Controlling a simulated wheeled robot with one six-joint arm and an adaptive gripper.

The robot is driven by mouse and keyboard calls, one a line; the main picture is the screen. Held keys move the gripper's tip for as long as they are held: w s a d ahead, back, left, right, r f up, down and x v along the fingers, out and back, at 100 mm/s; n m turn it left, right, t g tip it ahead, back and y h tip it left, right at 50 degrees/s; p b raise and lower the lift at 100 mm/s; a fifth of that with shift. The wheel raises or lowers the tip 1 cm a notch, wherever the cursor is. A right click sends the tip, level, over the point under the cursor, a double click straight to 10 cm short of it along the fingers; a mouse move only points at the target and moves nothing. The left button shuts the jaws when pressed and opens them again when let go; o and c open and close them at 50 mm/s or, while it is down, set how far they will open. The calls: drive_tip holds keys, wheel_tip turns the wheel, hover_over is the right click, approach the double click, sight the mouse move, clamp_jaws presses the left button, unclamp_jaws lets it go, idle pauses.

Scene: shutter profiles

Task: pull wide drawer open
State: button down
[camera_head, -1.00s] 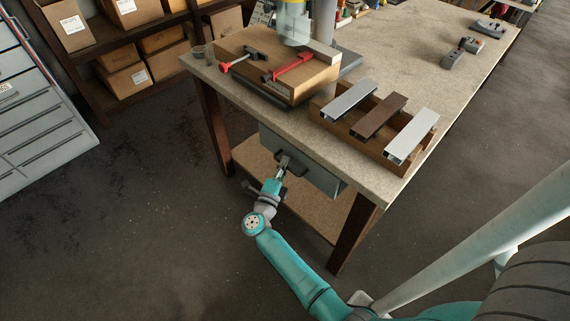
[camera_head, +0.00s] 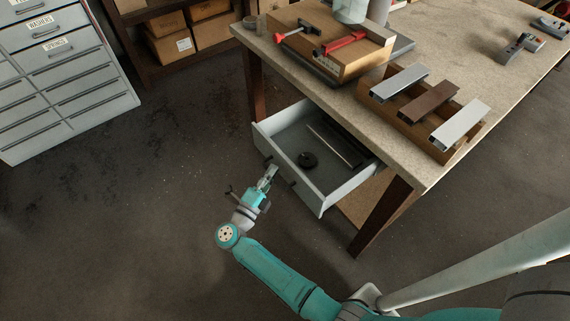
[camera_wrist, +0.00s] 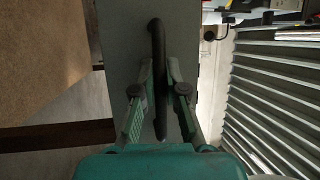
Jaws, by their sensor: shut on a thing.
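The wide drawer (camera_head: 325,182) under the workbench stands pulled out, its grey inside showing from above. My gripper (camera_head: 269,174) is at the front of the drawer. In the wrist view, my gripper's fingers (camera_wrist: 160,90) are shut on the dark curved drawer handle (camera_wrist: 157,62), which passes between them in front of the grey drawer face (camera_wrist: 122,45). In the head view my gripper hides part of the handle.
The workbench (camera_head: 432,178) carries a wooden block with red clamps (camera_head: 345,62) and a wooden holder with several profiles (camera_head: 428,138). A grey drawer cabinet (camera_head: 60,85) stands at the left. Shelves with boxes (camera_head: 195,35) are behind. The floor in front of the drawer is clear.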

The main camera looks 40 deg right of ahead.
drive_tip(key=shift+s+a+f, duration=0.1)
drive_tip(key=shift+a, duration=0.95)
drive_tip(key=c, duration=1.2)
unclamp_jaws()
drive_tip(key=v, duration=1.2)
